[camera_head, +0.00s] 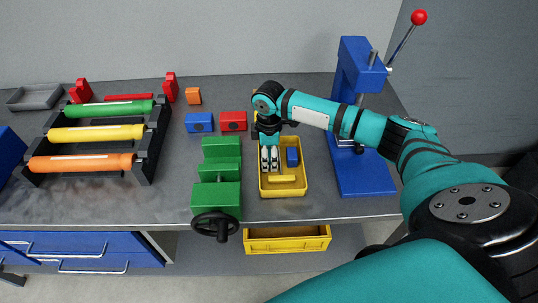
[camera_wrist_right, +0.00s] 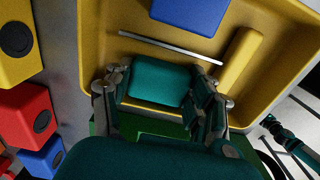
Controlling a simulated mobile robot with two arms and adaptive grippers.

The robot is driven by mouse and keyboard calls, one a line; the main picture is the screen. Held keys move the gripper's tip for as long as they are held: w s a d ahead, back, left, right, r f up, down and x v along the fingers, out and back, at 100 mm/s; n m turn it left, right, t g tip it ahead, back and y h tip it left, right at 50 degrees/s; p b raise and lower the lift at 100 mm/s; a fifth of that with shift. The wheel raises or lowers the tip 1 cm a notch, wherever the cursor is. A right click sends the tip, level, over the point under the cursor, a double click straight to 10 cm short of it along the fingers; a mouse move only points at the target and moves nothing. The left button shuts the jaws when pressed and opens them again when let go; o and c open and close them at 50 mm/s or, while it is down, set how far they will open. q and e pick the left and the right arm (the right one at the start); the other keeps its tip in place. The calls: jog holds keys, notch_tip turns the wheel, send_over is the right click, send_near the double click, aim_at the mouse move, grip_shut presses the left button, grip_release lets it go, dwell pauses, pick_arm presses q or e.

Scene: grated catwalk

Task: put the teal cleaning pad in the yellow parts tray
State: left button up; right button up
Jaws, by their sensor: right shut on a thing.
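The yellow parts tray (camera_head: 284,191) sits on the bench between the green vise and the blue press; its wall also shows in the wrist view (camera_wrist_right: 62,70). My right gripper (camera_head: 269,168) reaches down over the tray's left part. In the wrist view its fingers (camera_wrist_right: 165,95) are shut on the teal cleaning pad (camera_wrist_right: 160,82). The pad is hidden in the head view. I cannot tell whether it touches the tray floor.
The tray holds a blue block (camera_head: 292,157), a yellow bar (camera_head: 281,178) and a thin metal rod (camera_wrist_right: 170,48). A green vise (camera_head: 216,190) stands close left, a blue press (camera_head: 360,170) right. Red (camera_head: 233,121) and blue (camera_head: 199,122) blocks lie behind the vise.

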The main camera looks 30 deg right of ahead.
jog(key=shift+f, duration=0.15)
jog(key=o, duration=0.9)
jog(key=shift+o, duration=0.2)
notch_tip(320, 180, up, 12)
jog(key=b, duration=0.2)
jog(key=shift+r, duration=0.2)
jog(key=shift+f, duration=0.1)
